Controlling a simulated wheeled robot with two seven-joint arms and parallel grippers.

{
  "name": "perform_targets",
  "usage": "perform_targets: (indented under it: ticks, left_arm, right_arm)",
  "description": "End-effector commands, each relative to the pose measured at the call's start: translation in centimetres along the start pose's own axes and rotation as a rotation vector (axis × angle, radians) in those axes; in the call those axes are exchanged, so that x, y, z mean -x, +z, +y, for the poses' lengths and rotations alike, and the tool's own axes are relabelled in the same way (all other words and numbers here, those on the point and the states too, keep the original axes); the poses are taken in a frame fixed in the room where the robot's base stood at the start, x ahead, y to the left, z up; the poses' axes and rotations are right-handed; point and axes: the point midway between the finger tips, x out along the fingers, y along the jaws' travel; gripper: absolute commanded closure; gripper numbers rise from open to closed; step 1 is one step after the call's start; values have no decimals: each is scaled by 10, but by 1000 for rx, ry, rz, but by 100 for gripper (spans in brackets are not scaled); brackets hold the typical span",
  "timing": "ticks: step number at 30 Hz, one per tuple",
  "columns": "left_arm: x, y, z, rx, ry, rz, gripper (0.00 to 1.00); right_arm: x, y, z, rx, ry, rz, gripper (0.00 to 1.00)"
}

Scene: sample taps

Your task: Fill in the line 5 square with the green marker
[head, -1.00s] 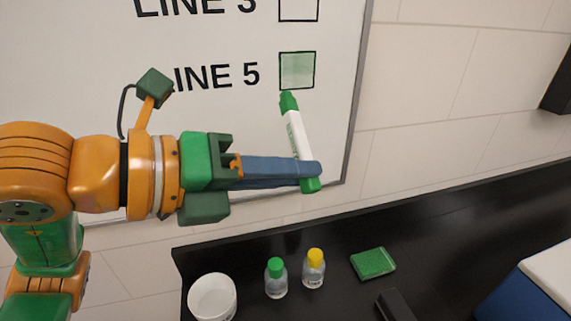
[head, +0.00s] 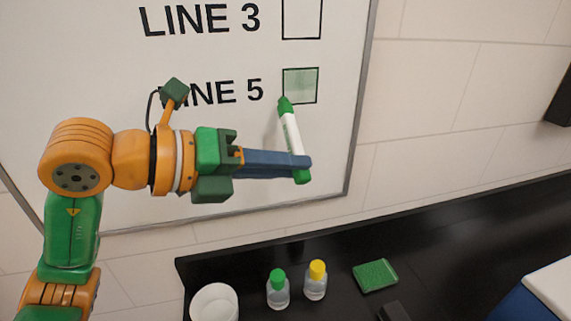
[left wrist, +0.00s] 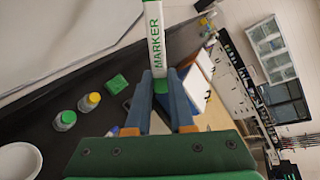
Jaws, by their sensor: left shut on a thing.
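The whiteboard (head: 230,150) carries the labels LINE 3 and LINE 5, each with a square at its right. The line 5 square (head: 301,86) is shaded pale green inside its dark outline. The visible part of the line 3 square (head: 301,18) is white. My left gripper (head: 303,163) is shut on the green marker (head: 291,134), near its lower end. The marker is white with green ends and tilts up to the left; its upper end is just below the lower left corner of the line 5 square. The left wrist view also shows the marker (left wrist: 155,38) between the blue fingers. My right gripper is not in view.
A black counter (head: 450,225) runs below the board. On it stand a white bowl (head: 214,303), a green-capped bottle (head: 278,289), a yellow-capped bottle (head: 316,281) and a green sponge-like block (head: 375,276). Bare tiled wall lies right of the board.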

Motion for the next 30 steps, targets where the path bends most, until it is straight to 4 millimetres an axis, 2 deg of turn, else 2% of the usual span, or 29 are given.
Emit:
perform_targets:
  ticks: [24, 30]
  left_arm:
    - [-4, 13, 7, 0, 0, 0, 100]
    - [-21, 12, -3, -1, -1, 2, 100]
  right_arm:
    - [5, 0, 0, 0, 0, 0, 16]
    - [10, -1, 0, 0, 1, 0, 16]
